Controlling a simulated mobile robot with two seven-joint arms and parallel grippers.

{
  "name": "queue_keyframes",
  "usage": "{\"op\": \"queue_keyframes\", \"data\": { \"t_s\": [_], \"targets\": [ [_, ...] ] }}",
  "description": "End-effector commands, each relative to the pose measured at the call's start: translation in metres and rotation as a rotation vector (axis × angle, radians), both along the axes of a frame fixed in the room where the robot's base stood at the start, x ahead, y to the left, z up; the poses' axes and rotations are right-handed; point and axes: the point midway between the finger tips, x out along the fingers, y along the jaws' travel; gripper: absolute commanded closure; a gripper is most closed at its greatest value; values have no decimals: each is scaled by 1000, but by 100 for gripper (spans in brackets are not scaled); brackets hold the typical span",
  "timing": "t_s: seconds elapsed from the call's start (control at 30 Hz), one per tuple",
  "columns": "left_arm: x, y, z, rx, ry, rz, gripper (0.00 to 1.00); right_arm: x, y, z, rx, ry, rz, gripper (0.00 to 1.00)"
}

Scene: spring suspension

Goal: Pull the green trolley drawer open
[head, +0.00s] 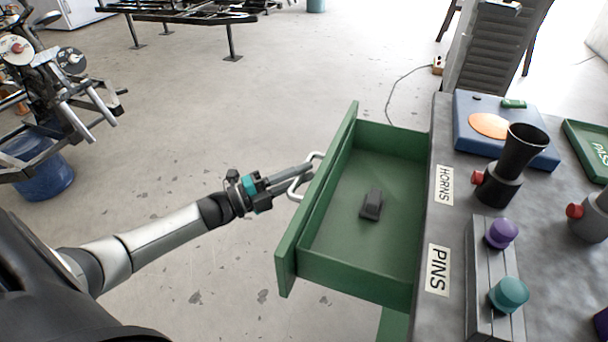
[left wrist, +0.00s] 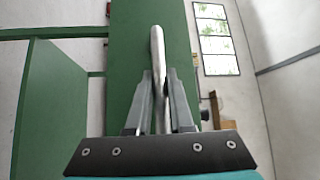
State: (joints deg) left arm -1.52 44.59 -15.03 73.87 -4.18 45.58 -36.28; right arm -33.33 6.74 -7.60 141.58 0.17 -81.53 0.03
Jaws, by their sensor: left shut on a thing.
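The green trolley drawer (head: 330,205) stands pulled out to the left of the grey trolley top in the head view, its inside open to view. A dark grey block (head: 371,204) lies on the drawer floor. The white bar handle (head: 303,178) is on the drawer's left-facing front. My left gripper (head: 303,170) is at the handle and shut on it. In the left wrist view the handle (left wrist: 158,50) runs between the two grey fingers (left wrist: 160,105), with the green drawer front behind. My right gripper is not in view.
The grey trolley top (head: 450,215) carries HORNS and PINS labels, a black horn (head: 508,165), a purple knob (head: 501,233), a teal knob (head: 510,293) and a blue box (head: 490,125). The concrete floor left of the drawer is clear. A blue bucket (head: 45,175) stands far left.

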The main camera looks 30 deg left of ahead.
Motion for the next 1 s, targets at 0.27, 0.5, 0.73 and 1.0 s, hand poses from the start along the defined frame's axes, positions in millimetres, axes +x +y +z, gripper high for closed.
{"op": "queue_keyframes", "data": {
  "t_s": [0.27,0.5,0.73,1.0],
  "targets": [
    [0,0,-1,1,1,1,62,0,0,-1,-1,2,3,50],
    [0,0,0,1,1,1,50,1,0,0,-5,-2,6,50],
    [-6,4,-1,1,3,1,50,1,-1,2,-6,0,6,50],
    [-47,31,-7,3,7,3,50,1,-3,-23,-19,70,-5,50]
  ]
}}
